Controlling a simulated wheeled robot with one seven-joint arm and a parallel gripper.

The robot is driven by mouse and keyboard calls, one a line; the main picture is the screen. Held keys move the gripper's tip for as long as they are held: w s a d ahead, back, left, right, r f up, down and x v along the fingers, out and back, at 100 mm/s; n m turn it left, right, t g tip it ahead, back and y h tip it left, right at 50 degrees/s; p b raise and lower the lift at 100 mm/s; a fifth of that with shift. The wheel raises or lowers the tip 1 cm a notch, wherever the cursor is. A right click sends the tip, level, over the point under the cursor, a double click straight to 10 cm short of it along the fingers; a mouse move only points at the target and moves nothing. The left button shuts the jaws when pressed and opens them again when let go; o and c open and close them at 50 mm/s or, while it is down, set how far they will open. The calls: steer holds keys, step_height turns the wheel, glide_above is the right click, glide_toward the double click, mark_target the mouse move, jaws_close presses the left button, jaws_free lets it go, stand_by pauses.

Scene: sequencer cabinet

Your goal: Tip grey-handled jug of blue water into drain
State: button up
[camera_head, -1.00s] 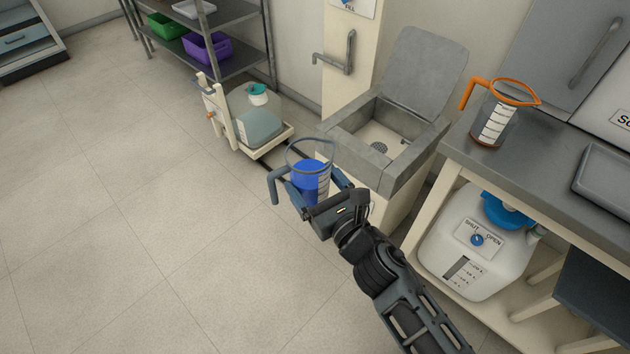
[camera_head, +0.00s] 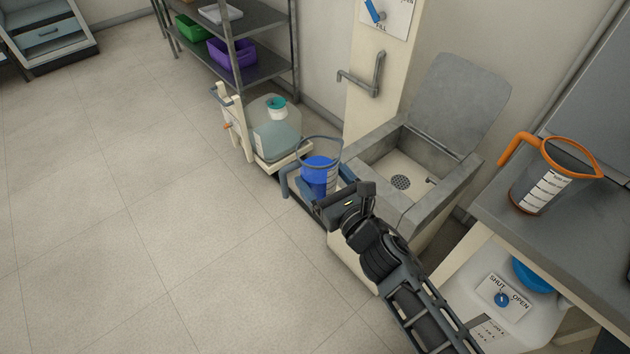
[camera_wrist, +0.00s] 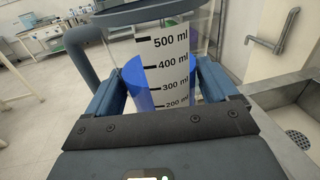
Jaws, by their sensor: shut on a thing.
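The grey-handled jug (camera_head: 331,178) holds blue water and stands upright in my gripper (camera_head: 333,186), at the left side of the sink. In the wrist view the jug (camera_wrist: 172,60) sits between the two fingers of my gripper (camera_wrist: 165,90), which is shut on it. Its scale shows the blue water near the 400 ml mark. The grey handle points left. The drain (camera_head: 401,182) is a round grate in the floor of the open sink basin (camera_head: 425,200), right of the jug. The drain also shows at the right of the wrist view (camera_wrist: 299,139).
The sink's lid (camera_head: 462,103) is raised. A wall pipe (camera_head: 372,78) is above the sink's left. A wheeled cart with a large bottle (camera_head: 275,130) is behind the jug. An orange-handled jug (camera_head: 545,185) stands on the right counter. The floor at left is clear.

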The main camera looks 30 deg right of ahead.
steer(key=shift+w+d+f+m+g+h+p, duration=0.4)
steer(key=shift+w+d+f+m+h, duration=1)
steer(key=shift+d, duration=2.8)
steer(key=shift+w+d+f+m+g+h+p, duration=0.2)
steer(key=shift+w+d+f+m+g+h, duration=0.4)
steer(key=shift+d+f+h, duration=2.55)
steer(key=shift+w+d+f+m+g+h+p, duration=0.1)
steer(key=shift+w+d+f+m+g+p, duration=0.65)
steer(key=shift+d, duration=4.55)
steer(key=shift+s+d+f+m+t+b, duration=0.15)
steer(key=shift+d+f+m+t+b, duration=0.15)
steer(key=shift+f+m+b, duration=0.45)
steer(key=m+b, duration=0.1)
steer(key=m, duration=0.1)
steer(key=m+b, duration=0.1)
steer(key=b, duration=0.1)
steer(key=d+f+m+b, duration=0.1)
steer(key=m+b, duration=0.1)
steer(key=shift+s+d+m, duration=0.1)
steer(key=shift+s+m, duration=0.2)
steer(key=shift+s, duration=0.1)
steer(key=shift+f, duration=0.1)
steer(key=shift+a+f+m+b, duration=0.15)
steer(key=shift+m+b, duration=0.3)
steer(key=shift+m, duration=0.65)
